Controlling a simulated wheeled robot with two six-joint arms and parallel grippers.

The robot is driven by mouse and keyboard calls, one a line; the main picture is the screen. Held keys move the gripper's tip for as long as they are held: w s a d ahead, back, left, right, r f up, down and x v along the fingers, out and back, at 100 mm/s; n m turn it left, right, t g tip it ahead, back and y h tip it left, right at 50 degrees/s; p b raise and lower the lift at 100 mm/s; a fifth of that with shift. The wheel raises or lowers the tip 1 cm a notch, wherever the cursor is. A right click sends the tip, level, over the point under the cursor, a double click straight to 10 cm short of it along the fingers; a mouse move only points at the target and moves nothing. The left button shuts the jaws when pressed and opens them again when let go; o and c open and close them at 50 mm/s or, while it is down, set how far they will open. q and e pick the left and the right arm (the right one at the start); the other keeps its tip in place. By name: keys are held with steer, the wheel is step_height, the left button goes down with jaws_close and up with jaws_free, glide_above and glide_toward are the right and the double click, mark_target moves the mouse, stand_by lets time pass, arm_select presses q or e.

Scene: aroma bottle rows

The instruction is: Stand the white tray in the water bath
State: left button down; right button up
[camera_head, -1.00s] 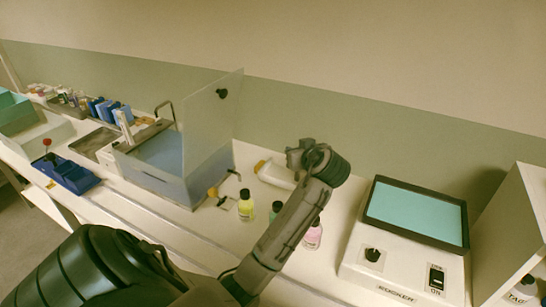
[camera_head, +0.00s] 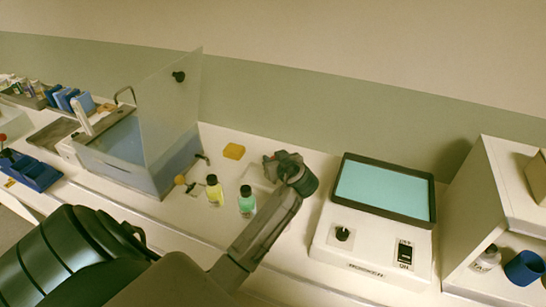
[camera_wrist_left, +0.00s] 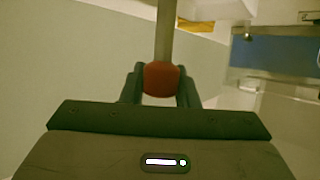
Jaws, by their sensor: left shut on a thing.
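The white tray (camera_head: 256,173) is a pale shape on the bench, partly hidden behind my left arm in the head view. My left gripper (camera_head: 272,162) is beside it. In the left wrist view my left gripper (camera_wrist_left: 161,88) is shut on a red knob (camera_wrist_left: 161,76) with a pale grey stem running up from it. I cannot tell how the stem joins the tray. The water bath (camera_head: 112,171) stands to the left, with blue water and a clear upright shield (camera_head: 168,110). My right gripper is not in view.
A yellow bottle (camera_head: 214,192) and a green bottle (camera_head: 247,201) stand between arm and bath. A white device with a teal screen (camera_head: 385,190) and a shelf (camera_head: 470,200) are at right.

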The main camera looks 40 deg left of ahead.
arm_select(q)
steer(key=shift+f, duration=0.25)
steer(key=c, duration=1.1)
jaws_free()
steer(key=shift+r, duration=0.1)
